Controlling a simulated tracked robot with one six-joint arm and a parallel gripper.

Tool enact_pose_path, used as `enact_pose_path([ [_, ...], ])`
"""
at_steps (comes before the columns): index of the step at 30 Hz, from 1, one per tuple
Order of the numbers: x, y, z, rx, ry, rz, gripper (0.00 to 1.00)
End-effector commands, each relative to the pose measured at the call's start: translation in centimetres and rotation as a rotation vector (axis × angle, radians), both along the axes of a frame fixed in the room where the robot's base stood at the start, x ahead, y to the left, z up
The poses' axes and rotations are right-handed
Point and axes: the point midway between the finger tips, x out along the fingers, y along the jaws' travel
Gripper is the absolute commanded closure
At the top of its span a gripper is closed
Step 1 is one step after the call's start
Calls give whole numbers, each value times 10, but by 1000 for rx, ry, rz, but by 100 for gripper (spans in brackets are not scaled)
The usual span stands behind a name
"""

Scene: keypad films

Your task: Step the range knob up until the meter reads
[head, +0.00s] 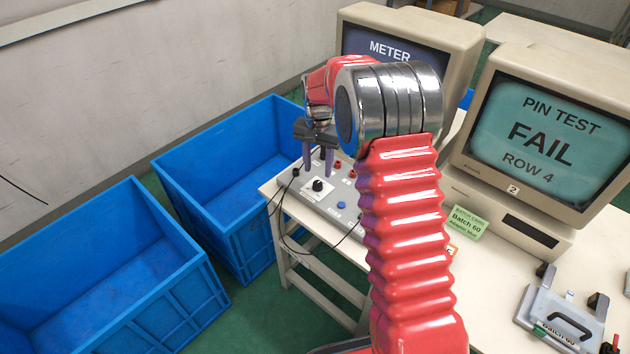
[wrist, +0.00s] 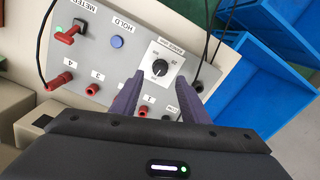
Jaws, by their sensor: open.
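The range knob (wrist: 160,68) is a black round knob with a pointer mark on a white scale plate on the grey meter box. In the head view the knob (head: 317,185) sits near the left end of the box (head: 335,205). My gripper (head: 318,172) is open, its two dark fingers above the box by the knob. In the wrist view the fingers (wrist: 160,78) point to either side of the knob; contact cannot be told. The meter screen (head: 390,50) shows the word METER; my arm hides the rest of it.
The box has red sockets (wrist: 60,80), a blue HOLD button (wrist: 116,41) and a red-handled switch (wrist: 70,35). Black leads (head: 283,225) hang by the box. A PIN TEST FAIL monitor (head: 545,130) and a grey fixture (head: 562,315) stand right. Blue crates (head: 225,165) stand left.

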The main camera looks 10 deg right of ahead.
Motion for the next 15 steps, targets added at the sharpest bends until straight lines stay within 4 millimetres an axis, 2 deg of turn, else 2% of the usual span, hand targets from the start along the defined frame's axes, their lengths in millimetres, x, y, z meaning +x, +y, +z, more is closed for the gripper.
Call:
enact_pose_path([
  [3,-1,0,-20,0,4,0,59],
  [9,-1,0,-48,0,2,0,59],
  [15,0,0,-62,1,1,0,59],
])
